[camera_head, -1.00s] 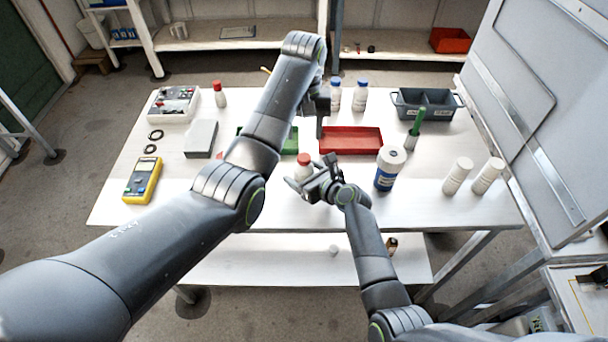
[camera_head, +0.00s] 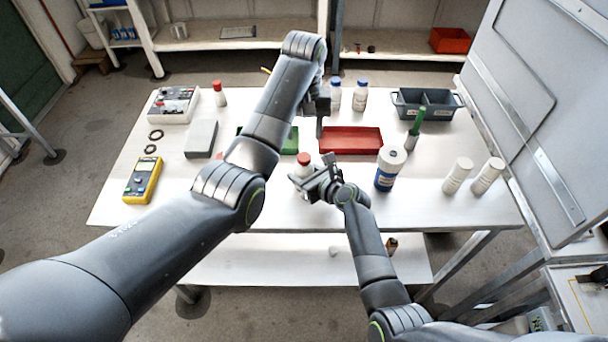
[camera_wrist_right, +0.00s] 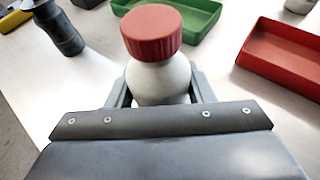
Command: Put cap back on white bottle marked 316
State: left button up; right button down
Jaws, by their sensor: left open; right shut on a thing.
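A white bottle with a red cap (camera_head: 303,167) stands near the front middle of the table. In the right wrist view its red cap (camera_wrist_right: 151,32) sits on top and its white body (camera_wrist_right: 160,82) is between my fingers. My right gripper (camera_head: 308,184) is shut on this bottle. My left gripper (camera_head: 319,128) is open, pointing down beside the blue-capped bottles, behind the red tray. Two blue-capped white bottles (camera_head: 335,98) (camera_head: 360,98) stand at the back. Another red-capped white bottle (camera_head: 220,97) stands back left. No number 316 is legible; I see no loose cap for certain.
A red tray (camera_head: 350,152) and a partly hidden green tray (camera_head: 291,146) lie mid-table. A blue-labelled white container (camera_head: 386,180), two white bottles (camera_head: 457,180) (camera_head: 487,180) and a grey divided bin (camera_head: 400,112) are at right. A yellow multimeter (camera_head: 130,191) lies left.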

aim_at(304, 157)
pick_arm(q)
jog(key=n, duration=2.3)
jog(key=shift+n, duration=0.4)
jog(key=n, duration=0.3)
jog(key=shift+f, duration=4)
